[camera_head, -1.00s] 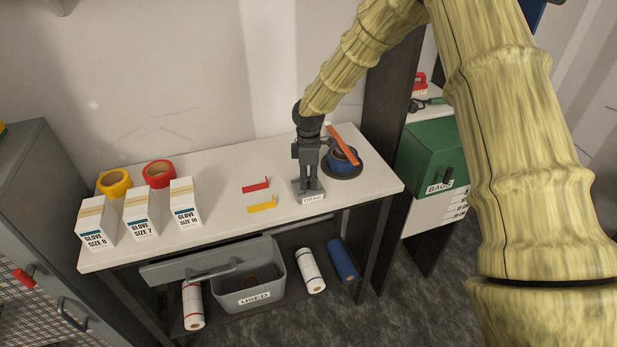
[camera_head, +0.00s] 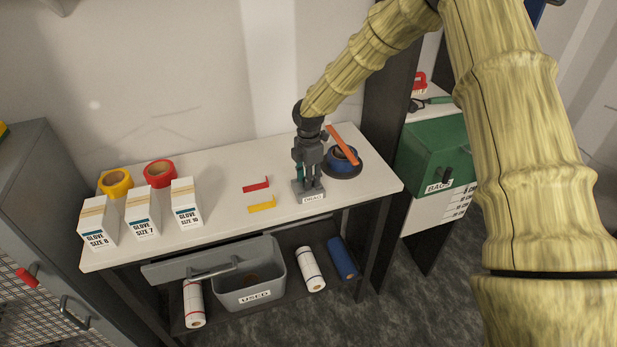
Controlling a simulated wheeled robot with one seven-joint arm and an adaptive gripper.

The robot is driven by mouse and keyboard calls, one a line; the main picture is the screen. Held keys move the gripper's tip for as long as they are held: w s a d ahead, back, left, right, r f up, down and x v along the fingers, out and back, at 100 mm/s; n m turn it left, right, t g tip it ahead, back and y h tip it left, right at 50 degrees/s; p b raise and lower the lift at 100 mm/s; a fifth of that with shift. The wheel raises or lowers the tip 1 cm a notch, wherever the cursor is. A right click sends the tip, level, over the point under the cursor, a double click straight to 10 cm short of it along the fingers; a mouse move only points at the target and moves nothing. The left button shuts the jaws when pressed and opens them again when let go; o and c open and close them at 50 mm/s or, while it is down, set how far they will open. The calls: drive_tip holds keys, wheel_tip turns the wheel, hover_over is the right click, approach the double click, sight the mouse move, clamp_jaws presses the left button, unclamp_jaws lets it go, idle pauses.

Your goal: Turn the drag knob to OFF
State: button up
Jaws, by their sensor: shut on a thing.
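The drag unit is a small grey block (camera_head: 300,196) with a white DRAG label (camera_head: 313,199) on its front, near the right end of the white bench. My gripper (camera_head: 308,186) points straight down over it, with its fingers shut at the unit's top. The knob itself is hidden between and behind the fingers, so its setting cannot be read. A small teal patch shows at the gripper's left side.
A blue tape roll on a dark round base (camera_head: 343,164), with an orange strip (camera_head: 342,144) leaning over it, stands close right of my gripper. Red (camera_head: 256,185) and yellow (camera_head: 262,204) pieces lie to the left. Glove boxes (camera_head: 142,215) stand further left.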

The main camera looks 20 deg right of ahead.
drive_tip(key=shift+w+d+r, duration=0.1)
drive_tip(key=shift+w+r, duration=0.05)
drive_tip(key=o, duration=1)
wheel_tip(320, 180, up, 12)
drive_tip(key=shift+f, duration=0.1)
idle(0.5)
